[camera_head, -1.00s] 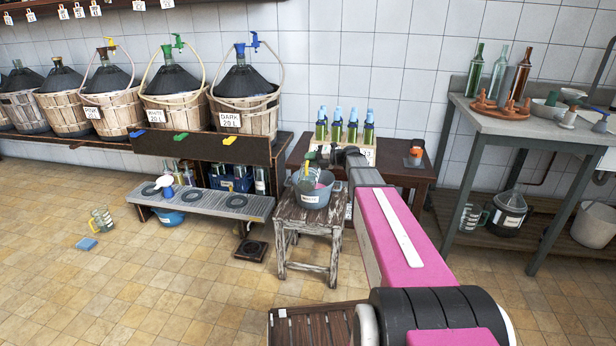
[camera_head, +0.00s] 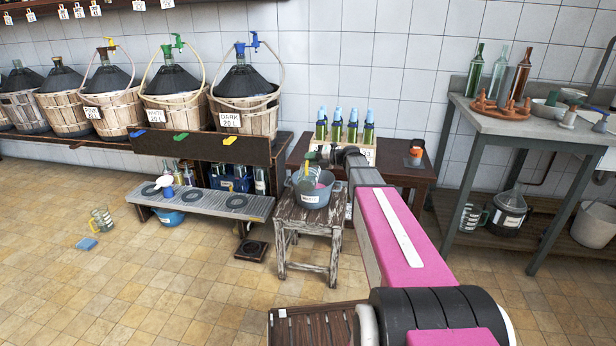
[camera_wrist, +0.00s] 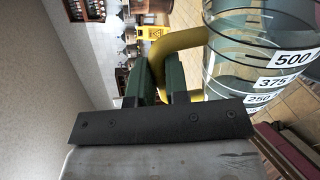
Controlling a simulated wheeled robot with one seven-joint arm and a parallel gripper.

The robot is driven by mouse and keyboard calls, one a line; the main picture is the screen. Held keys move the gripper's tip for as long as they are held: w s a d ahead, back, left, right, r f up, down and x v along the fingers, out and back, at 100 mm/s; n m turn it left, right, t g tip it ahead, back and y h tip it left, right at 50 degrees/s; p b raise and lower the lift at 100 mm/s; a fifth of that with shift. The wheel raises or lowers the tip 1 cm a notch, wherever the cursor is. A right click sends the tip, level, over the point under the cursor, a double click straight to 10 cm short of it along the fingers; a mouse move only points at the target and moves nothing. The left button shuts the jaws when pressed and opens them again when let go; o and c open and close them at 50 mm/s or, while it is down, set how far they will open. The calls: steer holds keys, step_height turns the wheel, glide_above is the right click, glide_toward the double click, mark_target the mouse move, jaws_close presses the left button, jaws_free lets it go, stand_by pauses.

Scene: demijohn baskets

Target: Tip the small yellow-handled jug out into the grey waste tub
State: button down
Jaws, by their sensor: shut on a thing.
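The small clear jug (camera_wrist: 262,55) with black-on-white volume marks fills the right of the wrist view. Its yellow handle (camera_wrist: 178,42) runs between the green fingers of my gripper (camera_wrist: 163,76), which is shut on it. In the head view the grey waste tub (camera_head: 312,198), with a white label, stands on a worn wooden stool. The jug's yellow part (camera_head: 308,171) shows small at the tub's mouth, over or inside its rim. Something pink shows in the tub. The jug's exact tilt and any liquid in it I cannot make out.
The stool (camera_head: 308,222) stands beside a low grey bench (camera_head: 205,203). Behind it, a dark table holds a crate of blue-capped bottles (camera_head: 345,128). Basketed demijohns (camera_head: 245,105) line the wall. Another jug (camera_head: 101,219) and a blue sponge (camera_head: 86,243) are on the floor.

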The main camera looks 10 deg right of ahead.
steer(key=s+n, duration=0.1)
steer(key=s, duration=0.1)
steer(key=s+a+r+n, duration=0.1)
steer(key=shift+s+n+t, duration=0.15)
steer(key=shift+n+t, duration=0.15)
steer(key=shift+s+a+r+n, duration=0.15)
steer(key=shift+s+n, duration=0.1)
steer(key=shift+n, duration=0.15)
steer(key=n, duration=0.1)
steer(key=s+f+n, duration=0.1)
steer(key=s+n+t, duration=0.1)
steer(key=shift+s+a+f, duration=0.1)
steer(key=shift+a+f, duration=0.05)
steer(key=shift+a, duration=0.15)
steer(key=shift+f+n, duration=0.1)
steer(key=shift+n, duration=0.2)
